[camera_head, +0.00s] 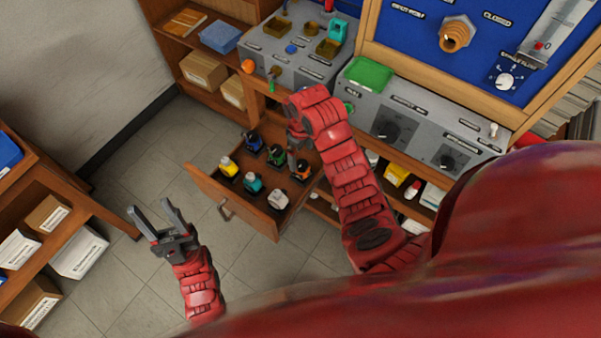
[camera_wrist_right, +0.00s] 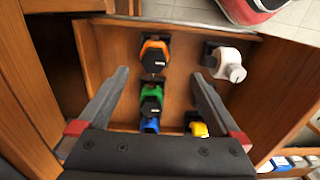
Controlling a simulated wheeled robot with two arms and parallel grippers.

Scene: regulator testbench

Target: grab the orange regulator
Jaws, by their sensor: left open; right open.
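The orange regulator (camera_head: 302,170) stands in the open wooden drawer (camera_head: 205,190), near its right side. In the right wrist view the orange regulator (camera_wrist_right: 154,54) shows beyond the fingertips, roughly between the lines of the two fingers. My right gripper (camera_wrist_right: 160,82) is open and empty above the drawer, with a green regulator (camera_wrist_right: 151,97) between its fingers in that view. In the head view its hand (camera_head: 298,138) partly hides the drawer's back right area. My left gripper (camera_head: 150,209) is open and empty, left of the drawer over the floor.
The drawer also holds a yellow (camera_head: 229,167), a teal (camera_head: 253,183), a white (camera_head: 278,199) and a blue regulator (camera_head: 253,141). The grey testbench (camera_head: 375,115) stands behind it. A shelf with boxes (camera_head: 80,250) is at the left. Floor between is clear.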

